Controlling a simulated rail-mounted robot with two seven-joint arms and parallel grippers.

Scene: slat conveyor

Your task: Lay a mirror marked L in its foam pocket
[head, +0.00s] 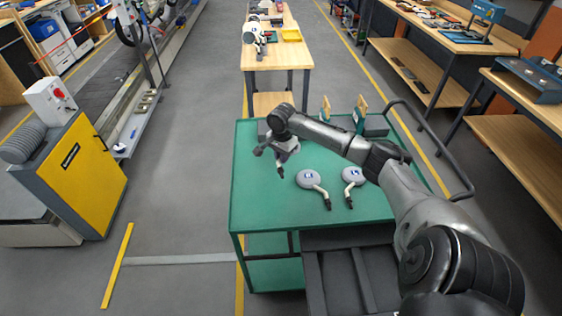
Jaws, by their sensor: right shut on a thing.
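Two round grey mirrors with dark stalks lie on the green table (255,205). One mirror (308,179) is near the middle and the other (353,175) is to its right. Each has a small blue label, too small to read surely. My right gripper (273,160) is left of both mirrors, over the table's left part. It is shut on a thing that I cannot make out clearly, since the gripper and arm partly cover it. No foam pocket can be told for certain. My left gripper is not in view.
Upright wooden pieces (360,113) stand at the table's back, by a dark box (376,126). A dark ribbed structure (340,275) is at the table's front. A yellow cabinet (75,175) stands at left. The table's front left is clear.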

